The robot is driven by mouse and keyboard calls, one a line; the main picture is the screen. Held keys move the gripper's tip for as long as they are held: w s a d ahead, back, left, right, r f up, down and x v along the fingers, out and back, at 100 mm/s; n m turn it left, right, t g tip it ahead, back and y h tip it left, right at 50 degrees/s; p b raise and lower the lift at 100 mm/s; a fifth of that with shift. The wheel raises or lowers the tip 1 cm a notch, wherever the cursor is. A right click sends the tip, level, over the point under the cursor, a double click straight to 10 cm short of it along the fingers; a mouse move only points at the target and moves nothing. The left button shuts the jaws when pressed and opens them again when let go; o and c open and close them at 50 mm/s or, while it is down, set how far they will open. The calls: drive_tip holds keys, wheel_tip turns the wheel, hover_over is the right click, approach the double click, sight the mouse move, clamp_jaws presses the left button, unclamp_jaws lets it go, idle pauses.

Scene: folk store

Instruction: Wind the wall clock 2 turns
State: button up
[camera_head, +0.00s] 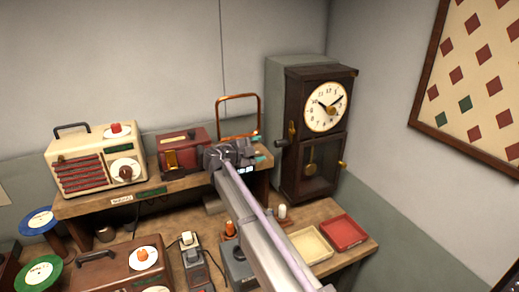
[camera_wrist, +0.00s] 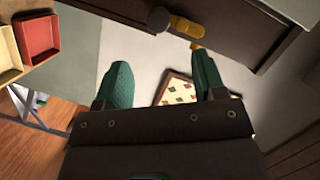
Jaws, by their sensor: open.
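The wall clock (camera_head: 294,75) is a dark wooden case with a cream dial (camera_head: 325,107) and a pendulum (camera_head: 311,168) behind a lower door. A brass-coloured fitting (camera_head: 291,132) sits on its left side, and a brass knob (camera_head: 342,165) shows at the door's right edge. My gripper (camera_head: 260,148) is just left of the clock, apart from it. In the wrist view, my gripper (camera_wrist: 162,82) has its two green fingers wide apart with nothing held between them. Beyond the fingertips, a yellow brass fitting (camera_wrist: 185,26) with a grey round end lies against dark wood.
A bench (camera_head: 360,245) carries a red tray (camera_head: 345,232), a cream tray (camera_head: 310,244) and several devices below my arm. A red box (camera_head: 183,147) and a cream radio-like unit (camera_head: 95,160) stand left on a raised shelf. A framed patterned panel (camera_head: 470,85) hangs right.

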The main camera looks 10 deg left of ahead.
sight(277, 144)
drive_tip(key=shift+b+x, duration=0.8)
drive_tip(key=shift+x, duration=4.85)
drive_tip(key=shift+c, duration=0.5)
drive_tip(key=c, duration=0.7)
